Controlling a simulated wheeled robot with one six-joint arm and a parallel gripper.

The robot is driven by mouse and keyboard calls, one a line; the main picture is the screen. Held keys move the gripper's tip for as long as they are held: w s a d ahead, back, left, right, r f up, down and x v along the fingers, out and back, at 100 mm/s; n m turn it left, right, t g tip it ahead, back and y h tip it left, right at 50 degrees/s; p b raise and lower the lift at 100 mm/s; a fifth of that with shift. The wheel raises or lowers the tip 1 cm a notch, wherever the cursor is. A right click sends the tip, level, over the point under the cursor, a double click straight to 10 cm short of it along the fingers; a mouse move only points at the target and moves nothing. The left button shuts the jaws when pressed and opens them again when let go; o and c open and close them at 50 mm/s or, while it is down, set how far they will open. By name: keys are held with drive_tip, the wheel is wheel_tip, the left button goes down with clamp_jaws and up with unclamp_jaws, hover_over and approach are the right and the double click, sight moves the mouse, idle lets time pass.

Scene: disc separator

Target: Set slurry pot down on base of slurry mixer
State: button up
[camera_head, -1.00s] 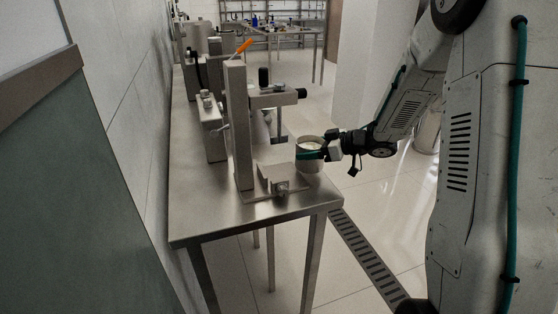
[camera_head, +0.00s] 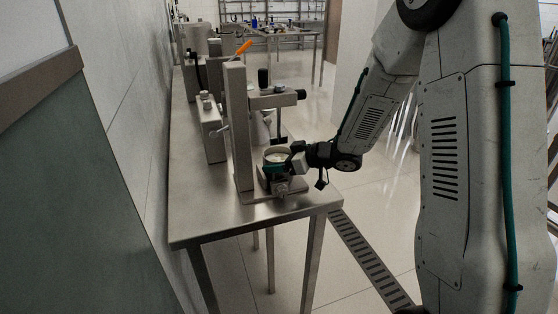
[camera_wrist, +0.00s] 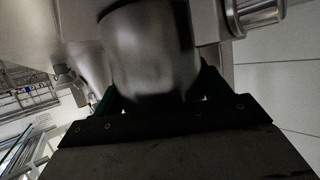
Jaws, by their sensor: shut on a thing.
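The slurry pot (camera_head: 277,156) is a small light metal pot, upright, with a pale inside. My gripper (camera_head: 279,168) is shut on it from the right. The wrist view also shows the pot (camera_wrist: 150,50) large between the fingers. The slurry mixer (camera_head: 238,125) is a grey upright column with a side arm holding a shaft, standing on the metal table. The pot is over or on the mixer's base (camera_head: 296,186), in front of the column. I cannot tell whether its bottom touches the base, as its lower part is hidden by the gripper and a clamp.
The steel table (camera_head: 212,225) has a bare front left corner. A grey block-shaped device (camera_head: 212,130) and an orange-handled machine (camera_head: 243,48) stand farther back. A clamp knob (camera_head: 282,188) sits at the base's front. A wall is close at left; open floor lies at right.

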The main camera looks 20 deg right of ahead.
drive_tip(key=shift+f, duration=0.1)
drive_tip(key=o, duration=1.4)
